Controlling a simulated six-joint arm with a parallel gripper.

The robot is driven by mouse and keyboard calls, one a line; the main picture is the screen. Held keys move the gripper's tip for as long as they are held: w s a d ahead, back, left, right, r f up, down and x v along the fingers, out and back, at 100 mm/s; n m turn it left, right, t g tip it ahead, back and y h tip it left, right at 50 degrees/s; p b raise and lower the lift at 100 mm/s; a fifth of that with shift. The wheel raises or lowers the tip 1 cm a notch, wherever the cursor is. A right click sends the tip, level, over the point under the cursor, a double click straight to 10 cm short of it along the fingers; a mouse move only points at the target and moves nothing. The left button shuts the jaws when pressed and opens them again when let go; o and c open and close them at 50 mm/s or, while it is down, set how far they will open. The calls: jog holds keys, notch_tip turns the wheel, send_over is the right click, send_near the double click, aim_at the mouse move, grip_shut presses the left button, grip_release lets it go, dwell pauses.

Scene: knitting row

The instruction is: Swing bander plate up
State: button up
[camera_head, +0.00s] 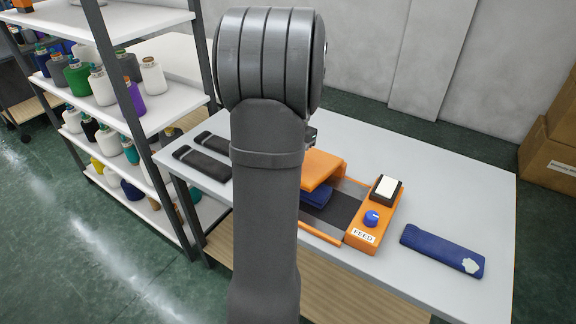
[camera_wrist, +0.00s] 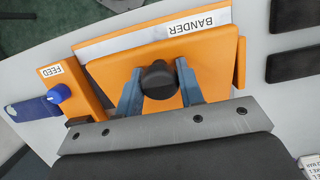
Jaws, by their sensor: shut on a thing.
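The bander's orange plate (camera_wrist: 205,62) fills the middle of the wrist view, with a round black knob (camera_wrist: 159,82) on it. My gripper (camera_wrist: 156,76) has its two blue-grey fingers on either side of the knob and is shut on it. In the head view the orange plate (camera_head: 323,170) sits over the dark bed of the bander (camera_head: 350,190). A dark blue folded piece (camera_head: 318,198) shows under its front edge. My own arm hides the gripper, the knob and the bander's left part there. The plate's exact tilt is hard to tell.
The orange FEED panel (camera_head: 364,236) carries a blue knob (camera_head: 371,218) and a white-topped switch (camera_head: 386,188). Two black pieces (camera_head: 203,163) lie left. A yarn shelf (camera_head: 170,110) stands beyond the left edge.

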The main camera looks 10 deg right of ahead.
jog(key=shift+w+d+r, duration=0.2)
jog(key=shift+r, duration=0.25)
jog(key=shift+w+d+r+g+y, duration=0.35)
jog(key=shift+r, duration=0.35)
jog(key=shift+w+d+r+g+y, duration=0.35)
jog(key=shift+r, duration=0.3)
jog(key=shift+w+d+r+g+y, duration=0.3)
jog(key=shift+w+d+r, duration=0.15)
jog(key=shift+r, duration=0.15)
jog(key=shift+w+d+r+g+y, duration=0.3)
jog(key=shift+w+d+r, duration=0.1)
jog(key=shift+r, duration=0.15)
